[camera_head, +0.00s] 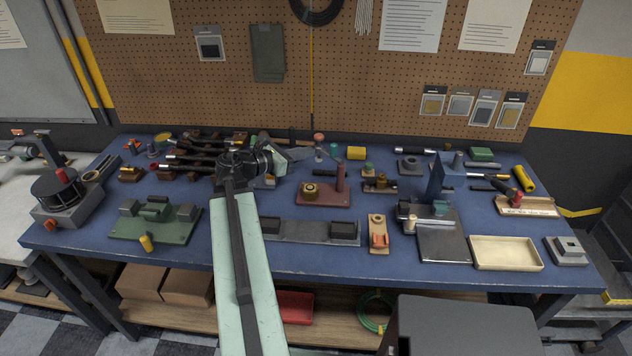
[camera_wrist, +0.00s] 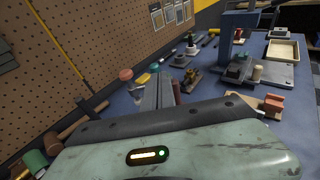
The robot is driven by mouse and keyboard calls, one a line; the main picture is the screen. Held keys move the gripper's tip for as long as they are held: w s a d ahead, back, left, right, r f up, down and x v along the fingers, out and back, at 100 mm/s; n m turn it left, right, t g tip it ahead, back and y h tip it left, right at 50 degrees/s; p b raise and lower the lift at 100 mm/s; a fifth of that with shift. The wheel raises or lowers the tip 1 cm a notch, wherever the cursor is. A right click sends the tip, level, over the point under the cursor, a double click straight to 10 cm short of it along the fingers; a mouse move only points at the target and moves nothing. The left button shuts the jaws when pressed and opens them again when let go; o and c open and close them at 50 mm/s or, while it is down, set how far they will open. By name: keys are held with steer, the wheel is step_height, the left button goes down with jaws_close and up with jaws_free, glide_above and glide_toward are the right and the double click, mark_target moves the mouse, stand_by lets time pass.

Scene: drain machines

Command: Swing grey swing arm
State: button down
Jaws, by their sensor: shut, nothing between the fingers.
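My gripper (camera_head: 300,154) is over the back middle of the blue bench, shut and empty, its fingers pointing right. In the wrist view its grey fingers (camera_wrist: 165,90) stick out beyond the pale green housing. A lever with a red ball knob (camera_head: 319,137) stands just beyond the fingertips; the knob also shows left of the fingers in the wrist view (camera_wrist: 126,74). I cannot tell for certain which part is the grey swing arm; the lever's lower part is small and partly hidden by my gripper. I see no clear contact between them.
A maroon plate with an upright post (camera_head: 340,178) stands in front and right of my gripper. Black pipe fittings (camera_head: 185,160) crowd the left back. A green fixture (camera_head: 155,222) is front left, a cream tray (camera_head: 505,253) front right. The pegboard (camera_head: 370,80) rises behind.

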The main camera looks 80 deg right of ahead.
steer(key=w+a+f+n+t+h+b, duration=0.1)
steer(key=w+f+b, duration=0.1)
steer(key=w+f, duration=0.4)
steer(key=b, duration=0.3)
glide_toward(323, 150)
steer(key=x, duration=0.6)
steer(key=shift+s+f, duration=0.35)
steer(key=shift+s+d, duration=0.3)
steer(key=shift+d, duration=0.45)
steer(key=shift+r, duration=0.1)
steer(key=shift+r, duration=0.1)
